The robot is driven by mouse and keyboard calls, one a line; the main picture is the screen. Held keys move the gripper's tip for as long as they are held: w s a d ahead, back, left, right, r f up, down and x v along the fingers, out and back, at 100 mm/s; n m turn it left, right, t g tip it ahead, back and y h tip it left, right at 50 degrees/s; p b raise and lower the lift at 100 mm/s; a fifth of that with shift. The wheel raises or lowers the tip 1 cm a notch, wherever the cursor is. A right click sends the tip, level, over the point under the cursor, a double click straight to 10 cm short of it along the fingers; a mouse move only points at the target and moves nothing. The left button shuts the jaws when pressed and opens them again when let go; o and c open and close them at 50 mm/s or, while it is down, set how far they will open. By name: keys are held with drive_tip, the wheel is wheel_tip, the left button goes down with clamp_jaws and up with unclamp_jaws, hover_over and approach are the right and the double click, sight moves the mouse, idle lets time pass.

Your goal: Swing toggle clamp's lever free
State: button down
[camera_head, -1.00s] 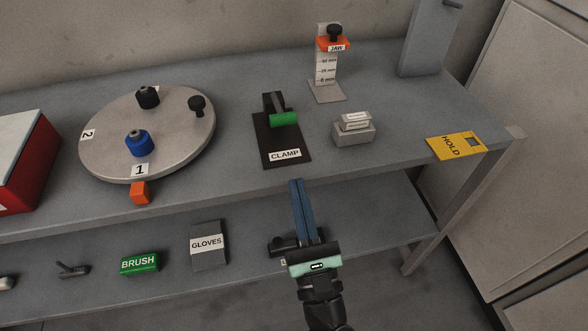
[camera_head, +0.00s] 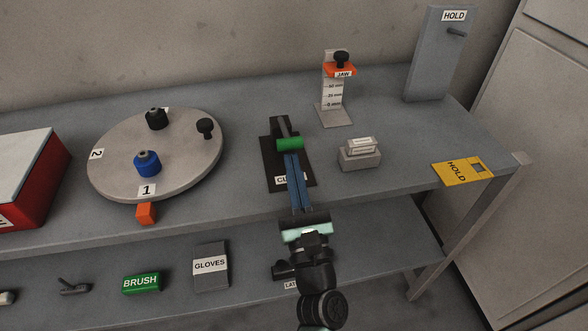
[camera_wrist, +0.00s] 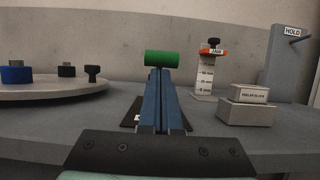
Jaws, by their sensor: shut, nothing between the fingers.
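The toggle clamp is a black base plate (camera_head: 269,167) on the upper shelf with a dark lever (camera_head: 283,125) that ends in a green cylindrical grip (camera_head: 290,144). My gripper (camera_head: 291,157) is shut and empty, its blue fingers pointing away from me over the plate. In the head view the fingertips reach the near side of the green grip; contact cannot be told. In the wrist view the green grip (camera_wrist: 162,59) shows just beyond and above the fingertips (camera_wrist: 159,70). The fingers hide most of the clamp's label and part of the plate.
A turntable (camera_head: 105,172) with knobs stands left, with an orange block (camera_head: 146,213) near it. The lower shelf holds a brush box (camera_head: 142,282) and gloves box (camera_head: 211,266).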

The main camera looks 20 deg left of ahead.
drive_tip(key=p, duration=0.2)
drive_tip(key=shift+r+g+p, duration=0.3)
drive_tip(key=shift+r, duration=0.1)
